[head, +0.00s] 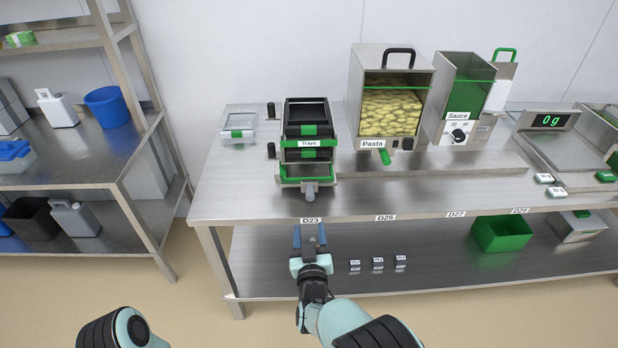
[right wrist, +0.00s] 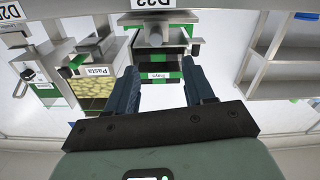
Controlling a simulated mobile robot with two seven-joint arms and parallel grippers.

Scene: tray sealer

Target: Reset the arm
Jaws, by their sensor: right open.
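My right gripper (head: 310,238) is open and empty in front of the steel table's front edge, just below the D23 label. In the right wrist view its two dark fingers (right wrist: 160,90) stand apart with nothing between them. The tray dispenser (head: 306,135), black and green with a "Trays" label, stands on the table beyond the gripper; it also shows in the right wrist view (right wrist: 160,64). A grey knob (head: 310,189) sticks out at its front. My left arm shows only as a rounded part at the bottom left of the head view; its gripper is out of view.
The steel table (head: 240,190) carries a pasta dispenser (head: 390,112), a sauce dispenser (head: 462,100) and a scale (head: 550,125). Its lower shelf (head: 300,285) holds several small labelled blocks and a green bin (head: 502,233). A rack (head: 100,165) stands at the left. Floor between them is clear.

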